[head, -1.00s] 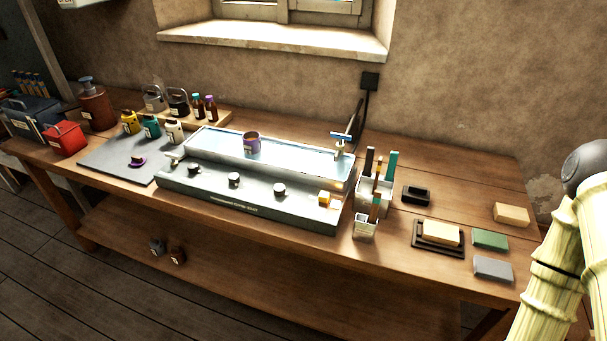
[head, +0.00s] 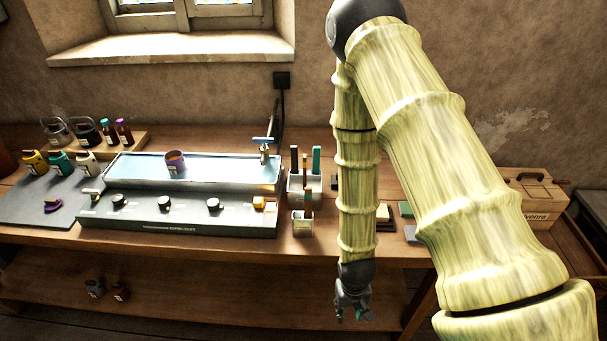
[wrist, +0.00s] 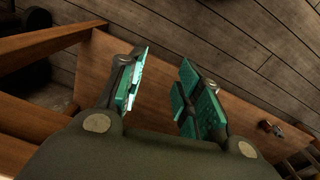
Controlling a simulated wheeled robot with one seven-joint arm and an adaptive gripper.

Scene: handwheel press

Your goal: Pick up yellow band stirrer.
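Several upright sticks stand in white holders right of the basin in the head view. The rear holder (head: 296,193) has a dark stick (head: 294,160), a brown stick (head: 304,168) and a teal stick (head: 316,160). The small front holder (head: 302,228) has a brown stick (head: 308,204). I cannot tell which stick, if any, carries a yellow band. My gripper (head: 353,312) hangs low in front of the table, right of and below the holders. The wrist view shows its teal-padded fingers (wrist: 163,88) apart, with nothing between them.
The long basin (head: 135,217) with knobs and a purple mug (head: 175,162) is left of the holders. A tap (head: 264,150) rises behind. Soap-like blocks lie right, partly behind my arm. A wooden box (head: 535,205) stands far right. A lower shelf (head: 200,285) runs under the table.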

